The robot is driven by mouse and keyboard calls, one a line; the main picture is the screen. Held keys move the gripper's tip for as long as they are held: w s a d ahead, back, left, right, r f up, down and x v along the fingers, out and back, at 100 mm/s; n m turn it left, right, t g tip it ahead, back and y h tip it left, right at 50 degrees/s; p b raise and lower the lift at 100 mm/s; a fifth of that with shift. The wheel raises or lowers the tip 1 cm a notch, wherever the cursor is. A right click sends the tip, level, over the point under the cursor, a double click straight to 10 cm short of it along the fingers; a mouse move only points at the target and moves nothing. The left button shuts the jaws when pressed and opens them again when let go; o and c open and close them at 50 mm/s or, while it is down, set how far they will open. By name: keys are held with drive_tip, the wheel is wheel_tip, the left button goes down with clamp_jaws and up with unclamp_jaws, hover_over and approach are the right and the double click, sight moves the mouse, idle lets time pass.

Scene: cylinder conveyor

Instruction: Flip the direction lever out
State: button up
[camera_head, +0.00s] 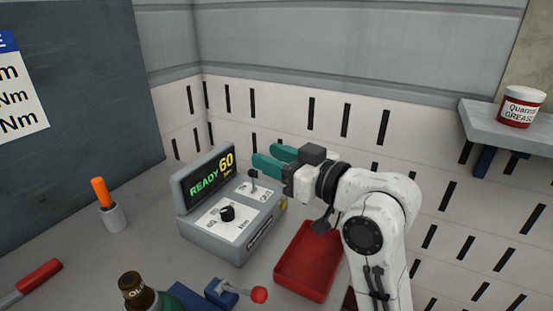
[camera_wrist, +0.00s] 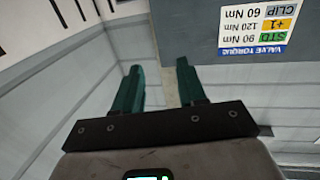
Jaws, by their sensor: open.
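The direction lever (camera_head: 253,180) is a small metal stick with a dark knob. It stands up from a white labelled plate at the back right of a grey control box (camera_head: 214,246). The label by it is too small to read. My gripper (camera_head: 264,156) is open and empty, with teal fingers pointing left. In the head view it appears just above and behind the lever, and I cannot tell the gap. The wrist view shows the two parted fingers (camera_wrist: 158,68) with nothing between them. The lever is not in the wrist view.
The box has a screen (camera_head: 206,178) reading READY 60 and a black knob (camera_head: 227,213). A red tray (camera_head: 309,262) sits right of the box, below my arm. An orange-handled tool (camera_head: 101,193) in a grey cup, a bottle (camera_head: 138,292) and a red-knobbed blue device (camera_head: 232,290) are nearby.

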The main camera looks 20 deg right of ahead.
sight(249, 188)
drive_tip(key=shift+s+r, duration=0.2)
drive_tip(key=shift+s, duration=0.25)
drive_tip(key=w+d+f+g+h+p, duration=0.2)
drive_tip(key=w+d+f+g+p, duration=0.15)
drive_tip(key=w+f+p, duration=0.55)
drive_tip(key=p+x, duration=0.1)
drive_tip(key=x, duration=0.2)
drive_tip(key=f+p+x, duration=0.1)
drive_tip(key=x, duration=0.2)
drive_tip(key=s+p+x, duration=0.1)
drive_tip(key=x, duration=0.2)
drive_tip(key=shift+a+f, duration=0.3)
drive_tip(key=shift+a, duration=0.1)
drive_tip(key=shift+s, duration=0.1)
drive_tip(key=shift+c, duration=0.3)
clamp_jaws()
drive_tip(key=shift+r, duration=0.1)
